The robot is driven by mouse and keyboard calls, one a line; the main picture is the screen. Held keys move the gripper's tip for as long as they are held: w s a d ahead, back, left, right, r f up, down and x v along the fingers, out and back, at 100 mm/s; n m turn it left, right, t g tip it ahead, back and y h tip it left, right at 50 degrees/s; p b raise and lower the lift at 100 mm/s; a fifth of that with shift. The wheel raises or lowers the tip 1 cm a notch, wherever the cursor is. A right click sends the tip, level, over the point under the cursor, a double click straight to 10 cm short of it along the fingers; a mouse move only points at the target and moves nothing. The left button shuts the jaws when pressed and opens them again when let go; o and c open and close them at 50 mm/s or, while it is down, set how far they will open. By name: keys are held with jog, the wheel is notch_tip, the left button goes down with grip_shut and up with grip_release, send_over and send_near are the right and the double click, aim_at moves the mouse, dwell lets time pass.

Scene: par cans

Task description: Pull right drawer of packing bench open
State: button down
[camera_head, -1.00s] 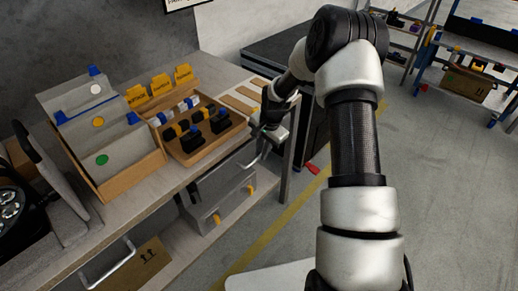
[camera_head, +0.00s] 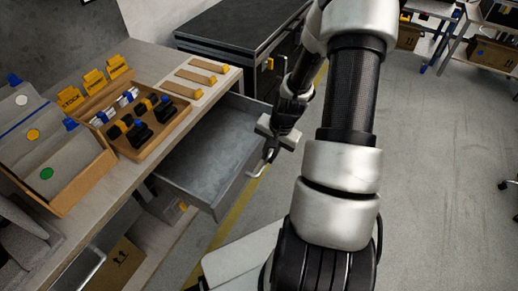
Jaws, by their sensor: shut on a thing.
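The packing bench (camera_head: 157,68) stands at the left. Its right drawer (camera_head: 210,150) is pulled well out from under the bench top, and its grey inside looks empty. The drawer's metal handle (camera_head: 257,170) is on the front panel. My gripper (camera_head: 268,153) is at the drawer front, shut on the handle. The fingertips are small in the picture and partly hard to make out.
On the bench top are a wooden tray with black and yellow items (camera_head: 142,122), a file box with grey dividers (camera_head: 50,150) and a board with wooden strips (camera_head: 203,73). A dark cabinet (camera_head: 240,30) stands behind. A cardboard box (camera_head: 118,262) is under the bench.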

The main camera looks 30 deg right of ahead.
jog(key=shift+s+d, duration=0.1)
jog(key=shift+s, duration=0.05)
jog(key=c, duration=1.8)
grip_release()
jog(key=shift+o, duration=0.2)
jog(key=shift+r, duration=0.1)
notch_tip(320, 180, up, 17)
jog(key=s+d+p, duration=0.2)
jog(key=p, duration=0.1)
jog(key=shift+s, duration=0.35)
